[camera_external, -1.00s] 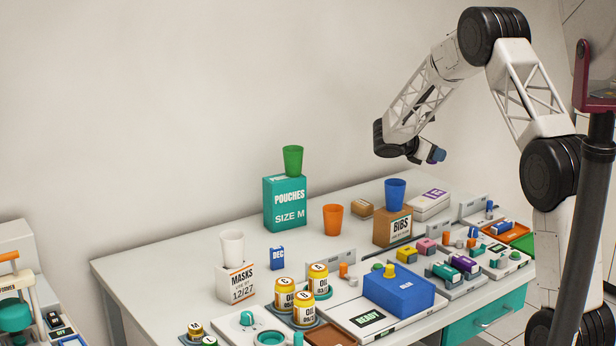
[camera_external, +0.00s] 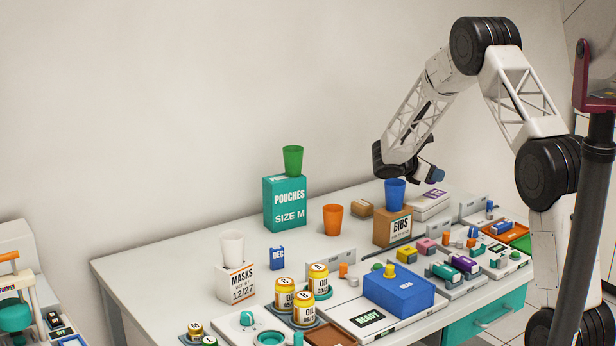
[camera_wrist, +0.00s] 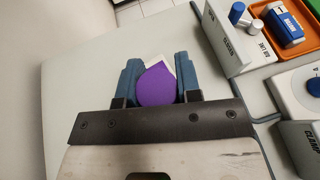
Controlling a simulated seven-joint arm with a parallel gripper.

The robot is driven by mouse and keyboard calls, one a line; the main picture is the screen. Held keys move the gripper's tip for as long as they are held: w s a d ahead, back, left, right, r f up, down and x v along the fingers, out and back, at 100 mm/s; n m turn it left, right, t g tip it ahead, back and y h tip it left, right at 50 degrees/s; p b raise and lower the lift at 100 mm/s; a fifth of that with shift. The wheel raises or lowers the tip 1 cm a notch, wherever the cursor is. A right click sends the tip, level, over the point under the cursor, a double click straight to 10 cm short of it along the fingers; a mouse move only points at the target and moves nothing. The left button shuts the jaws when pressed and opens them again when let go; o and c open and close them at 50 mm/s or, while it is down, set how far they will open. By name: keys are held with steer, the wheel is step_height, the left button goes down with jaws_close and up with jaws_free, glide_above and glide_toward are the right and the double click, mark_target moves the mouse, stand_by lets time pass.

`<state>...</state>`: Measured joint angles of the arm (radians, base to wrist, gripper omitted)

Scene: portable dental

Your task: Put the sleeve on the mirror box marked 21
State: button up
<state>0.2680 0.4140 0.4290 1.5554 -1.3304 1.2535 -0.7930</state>
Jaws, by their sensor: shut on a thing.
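My gripper (camera_external: 431,174) hangs above the back right of the table. In the wrist view my gripper (camera_wrist: 158,76) has its blue fingers shut on a purple piece (camera_wrist: 156,87) with a rounded near end. A pale corner shows just beyond it; I cannot tell whether it belongs to the piece. The purple piece may be the sleeve; its form is mostly hidden, and it does not show in the external view. I cannot read a 21 on any box.
A blue cup (camera_external: 395,195) stands on the brown BIBS box (camera_external: 391,229), left of the white stack. An orange cup (camera_external: 333,218) and the POUCHES box (camera_external: 285,206) stand farther left. Trays with small coloured items crowd the front right, including an orange tray (camera_wrist: 298,48).

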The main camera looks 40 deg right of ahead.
mark_target(432, 197)
steer(key=shift+f, duration=0.3)
steer(key=shift+f, duration=1.85)
steer(key=shift+f, duration=0.15)
steer(key=o, duration=0.9)
steer(key=shift+a+r, duration=0.1)
steer(key=shift+r, duration=0.1)
steer(key=v, duration=1.1)
steer(key=shift+a, duration=0.4)
